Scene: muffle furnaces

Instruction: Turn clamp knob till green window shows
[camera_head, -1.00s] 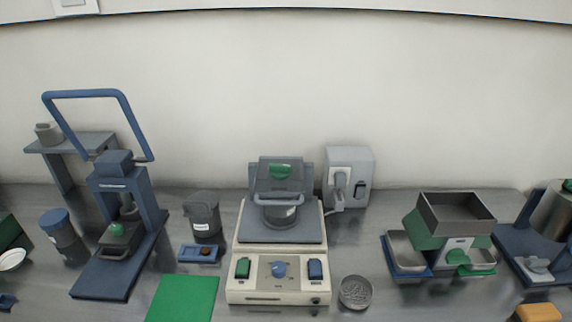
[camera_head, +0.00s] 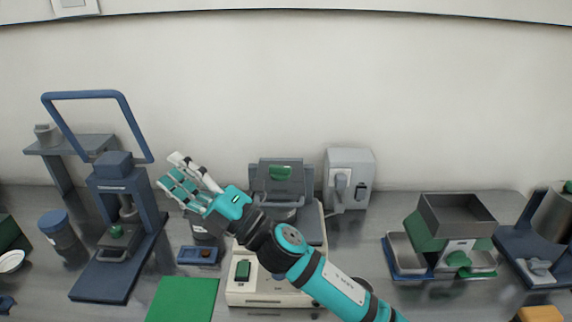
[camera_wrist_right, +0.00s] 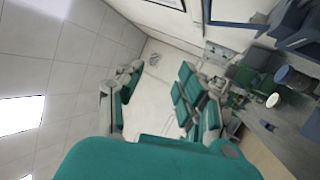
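The clamp (camera_head: 266,186) stands on the cream shaker base (camera_head: 238,290) at the middle of the bench. A green rounded part (camera_head: 281,173) shows on its crossbar; I cannot tell whether it is the knob or a window. My right gripper (camera_head: 168,171) is in front and to the left of the clamp, apart from it, its fingers spread and empty, pointing up-left. In the right wrist view its fingers (camera_wrist_right: 158,100) also stand apart with nothing between them. My right arm hides the dial on the base and much of the dark jar under the clamp. My left gripper is not in view.
A blue press with a tall handle (camera_head: 125,195) stands on the left. A grey switch box (camera_head: 349,185) is right behind the base. A sieve-like hopper unit (camera_head: 455,213) stands on the right. A green mat (camera_head: 183,300) lies front left.

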